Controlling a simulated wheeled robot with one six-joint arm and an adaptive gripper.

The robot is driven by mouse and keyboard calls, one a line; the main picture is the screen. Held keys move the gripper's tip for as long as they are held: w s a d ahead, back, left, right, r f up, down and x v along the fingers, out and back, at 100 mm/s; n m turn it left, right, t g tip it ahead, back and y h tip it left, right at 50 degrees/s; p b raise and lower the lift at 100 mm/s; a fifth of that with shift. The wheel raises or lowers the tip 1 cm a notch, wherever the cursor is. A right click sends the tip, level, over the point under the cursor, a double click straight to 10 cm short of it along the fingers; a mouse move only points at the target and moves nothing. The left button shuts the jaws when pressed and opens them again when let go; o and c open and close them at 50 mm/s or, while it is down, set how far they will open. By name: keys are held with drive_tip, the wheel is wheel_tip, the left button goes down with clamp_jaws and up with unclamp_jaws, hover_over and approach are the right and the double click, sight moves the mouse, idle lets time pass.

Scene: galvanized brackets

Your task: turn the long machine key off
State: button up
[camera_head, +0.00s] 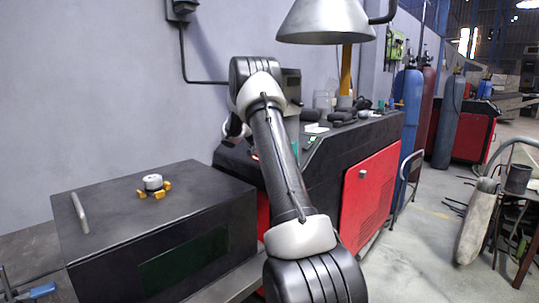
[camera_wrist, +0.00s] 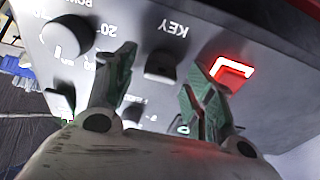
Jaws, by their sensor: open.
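In the wrist view a control panel (camera_wrist: 100,22) fills the upper part, with the word KEY upside down on it. Next to that label sits a dark, blocky key switch (camera_wrist: 163,66). My gripper (camera_wrist: 160,76) is open, with one green finger to the left of the key and the other to its right. The key shows between the fingertips; I cannot tell whether either finger touches it. In the head view the key and the gripper are hidden behind my arm, which reaches toward the black and red machine (camera_head: 372,197).
A round knob (camera_wrist: 66,36) is at the panel's left, and a lit red square button (camera_wrist: 232,72) lies close to the right finger. In the head view a dark box (camera_head: 110,228) with a metal handle stands at left. A lamp shade (camera_head: 326,20) hangs above the machine.

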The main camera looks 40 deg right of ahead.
drive_tip(key=c, duration=1)
drive_tip(key=shift+n, duration=0.3)
drive_tip(key=n, duration=0.3)
drive_tip(key=shift+n, duration=0.4)
drive_tip(key=n, duration=0.4)
drive_tip(key=shift+n+t+y, duration=0.3)
drive_tip(key=shift+n+t, duration=0.1)
drive_tip(key=n, duration=0.4)
drive_tip(key=shift+w+n, duration=0.1)
drive_tip(key=shift+n, duration=0.2)
drive_tip(key=shift+a+f+n+y, duration=0.1)
drive_tip(key=shift+n+y, duration=0.3)
drive_tip(key=shift+n, duration=1.8)
